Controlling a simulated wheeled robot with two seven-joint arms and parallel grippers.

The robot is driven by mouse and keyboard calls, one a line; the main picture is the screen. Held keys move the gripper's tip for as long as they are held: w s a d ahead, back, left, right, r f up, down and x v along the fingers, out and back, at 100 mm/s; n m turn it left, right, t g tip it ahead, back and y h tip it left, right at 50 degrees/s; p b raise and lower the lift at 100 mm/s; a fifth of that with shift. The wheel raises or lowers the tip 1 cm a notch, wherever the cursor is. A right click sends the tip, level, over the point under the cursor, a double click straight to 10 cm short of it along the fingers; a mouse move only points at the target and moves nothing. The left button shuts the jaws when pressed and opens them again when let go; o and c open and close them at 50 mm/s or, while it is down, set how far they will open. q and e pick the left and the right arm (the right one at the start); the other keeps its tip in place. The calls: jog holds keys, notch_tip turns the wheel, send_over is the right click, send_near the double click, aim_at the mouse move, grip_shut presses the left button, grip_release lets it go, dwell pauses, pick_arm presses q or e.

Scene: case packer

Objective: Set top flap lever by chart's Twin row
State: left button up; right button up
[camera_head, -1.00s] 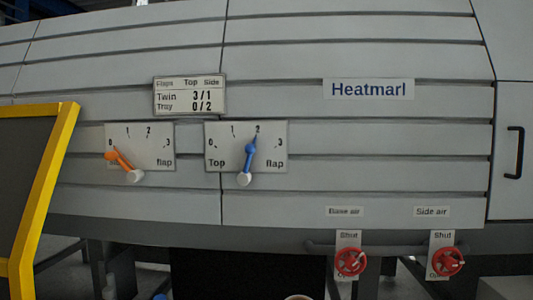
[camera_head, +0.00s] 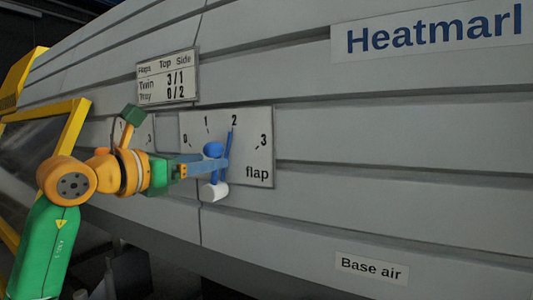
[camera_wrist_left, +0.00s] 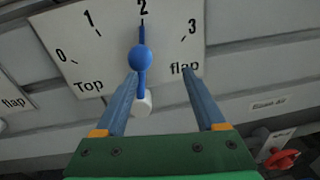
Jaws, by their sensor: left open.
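The top flap lever (camera_head: 213,149) is blue with a round knob and a white hub, on a white scale plate (camera_head: 255,142) marked 0 to 3. Its tip points at 2, which also shows in the wrist view on the lever (camera_wrist_left: 141,58). My left gripper (camera_head: 225,164) is at the lever, partly in front of it. In the wrist view my left gripper (camera_wrist_left: 161,74) is open, its left finger close beside the lever and its right finger apart, towards 3. I cannot tell whether it touches. The chart (camera_head: 167,78) reads Twin 3/1 under Top and Side.
The side flap plate (camera_head: 146,133) is mostly hidden behind my left arm. A yellow-framed panel (camera_head: 75,127) stands at the left. The Base air label (camera_head: 371,269) is at lower right, and a red valve handle (camera_wrist_left: 281,158) shows in the wrist view. The panel right of the scale is clear.

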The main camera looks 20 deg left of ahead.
aim_at(206, 151)
pick_arm(q)
jog(key=shift+s+a+r+t+y+p, duration=0.15)
jog(key=shift+a+r+y+p, duration=0.05)
jog(key=shift+a+r, duration=0.25)
jog(key=shift+s+a+r+t+y+p, duration=0.1)
jog(key=shift+a+r+t+y+p, duration=0.1)
jog(key=shift+a+r, duration=0.2)
jog(key=shift+w+a+r+p, duration=0.1)
jog(key=shift+w+a+p, duration=0.15)
jog(key=shift+w+p, duration=0.25)
jog(key=shift+w+a+p, duration=0.2)
jog(key=shift+w+p, duration=0.15)
jog(key=shift+w, duration=0.25)
jog(key=shift+w+d+p, duration=0.2)
jog(key=shift+w+p, duration=0.2)
jog(key=shift+w, duration=0.85)
jog(key=shift+w+d+f, duration=0.2)
jog(key=shift+w+f, duration=0.1)
jog(key=shift+s+a, duration=0.1)
jog(key=shift+s, duration=0.05)
jog(key=c, duration=0.7)
grip_shut()
